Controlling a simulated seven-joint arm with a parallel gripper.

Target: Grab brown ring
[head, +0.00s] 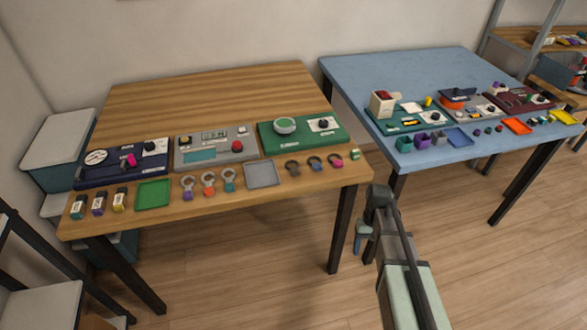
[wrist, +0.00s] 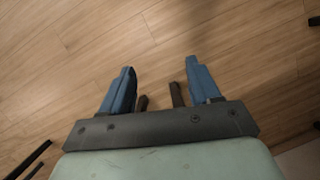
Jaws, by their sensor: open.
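Several small rings lie along the front of the wooden table in the head view. A dark brown ring (head: 292,168) lies just right of the grey tray, first of a group of dark rings. Beside it are a dark ring with a blue part (head: 315,163) and another with a coloured base (head: 335,160). All are small, so their exact colours are hard to tell. My gripper (wrist: 159,75) is open and empty in the wrist view, its blue fingers apart above bare floor. In the head view my arm is right of the wooden table's front corner, away from the rings.
A grey tray (head: 262,174) and a green tray (head: 153,194) lie among the small parts. Three device panels stand behind them. A blue table (head: 400,72) with more devices stands right. Open floor lies between the tables.

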